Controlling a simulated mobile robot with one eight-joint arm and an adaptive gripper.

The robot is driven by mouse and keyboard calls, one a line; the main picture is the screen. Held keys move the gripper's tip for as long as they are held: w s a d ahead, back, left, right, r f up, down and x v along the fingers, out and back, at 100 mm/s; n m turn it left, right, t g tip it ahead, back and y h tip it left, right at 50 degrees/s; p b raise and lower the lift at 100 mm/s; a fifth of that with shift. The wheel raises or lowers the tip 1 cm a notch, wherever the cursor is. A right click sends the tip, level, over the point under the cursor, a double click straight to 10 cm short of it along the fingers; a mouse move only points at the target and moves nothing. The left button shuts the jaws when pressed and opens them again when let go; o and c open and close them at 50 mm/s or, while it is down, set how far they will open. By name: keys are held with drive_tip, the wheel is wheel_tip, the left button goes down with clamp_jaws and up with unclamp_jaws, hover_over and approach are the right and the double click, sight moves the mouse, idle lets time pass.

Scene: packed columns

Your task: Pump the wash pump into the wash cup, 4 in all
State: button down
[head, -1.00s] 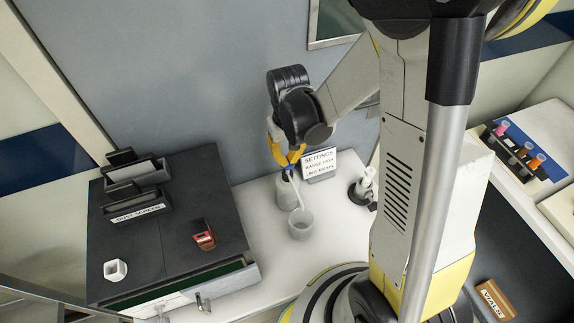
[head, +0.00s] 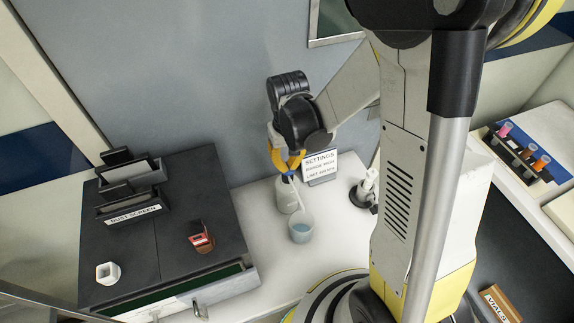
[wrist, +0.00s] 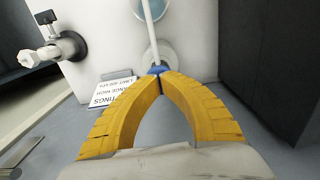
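The wash pump (head: 286,198) is a pale bottle standing upright on the white counter, with a blue head and a long white spout. The wash cup (head: 301,233) is a clear cup in front of it, holding bluish liquid, and the spout's end is over it. My gripper (head: 290,165) is above the pump, its yellow fingertips together at the blue head. In the wrist view my gripper (wrist: 160,73) has its tips meeting on the blue head, which hides most of it. The wash cup's rim (wrist: 152,14) shows at the top edge, cut off.
A settings sign (head: 320,165) stands right of the pump, with a white and black fixture (head: 366,188) beyond it. A dark-topped cabinet (head: 165,245) with a partly open drawer is at left. The counter between cup and cabinet is clear.

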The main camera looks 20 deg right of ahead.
drive_tip(key=shift+r, duration=0.1)
idle(0.3)
drive_tip(key=shift+r+p, duration=2.2)
drive_tip(key=shift+r, duration=0.7)
drive_tip(key=shift+f, duration=0.15)
drive_tip(key=shift+f+b, duration=2.75)
drive_tip(key=shift+f, duration=0.15)
drive_tip(key=shift+r+p, duration=2)
drive_tip(key=shift+r, duration=1.05)
